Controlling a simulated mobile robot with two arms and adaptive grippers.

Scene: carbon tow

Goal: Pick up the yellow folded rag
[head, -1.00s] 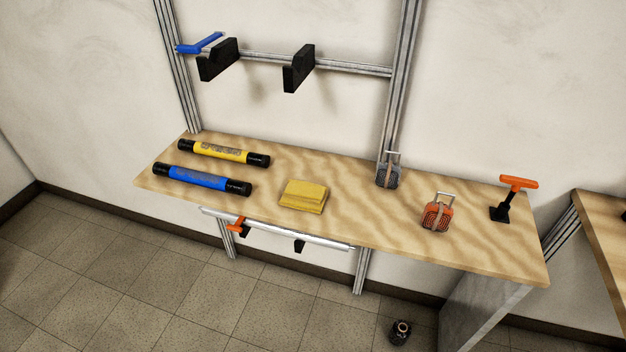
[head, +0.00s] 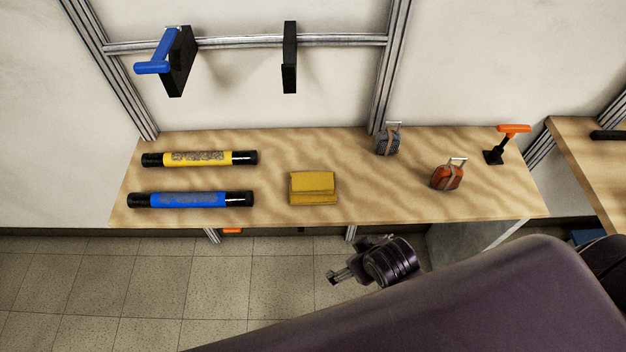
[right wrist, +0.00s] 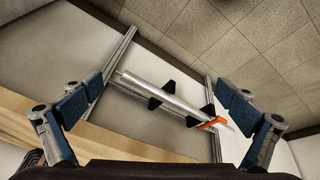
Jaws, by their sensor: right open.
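The yellow folded rag (head: 313,188) lies on the wooden bench top (head: 275,162), near its front edge, in the head view. My right gripper (head: 345,276) is in front of the bench's front edge, to the right of the rag and nearer to me in the picture. In the right wrist view its two blue-padded fingers (right wrist: 158,110) stand wide apart with nothing between them. The rag is not visible in the right wrist view. My left gripper is not in view.
Yellow (head: 200,158) and blue (head: 190,200) tubes with black ends lie left of the rag. A grey ratchet strap (head: 387,142), a red-orange one (head: 448,176) and an orange-handled tool (head: 512,130) stand to the right.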

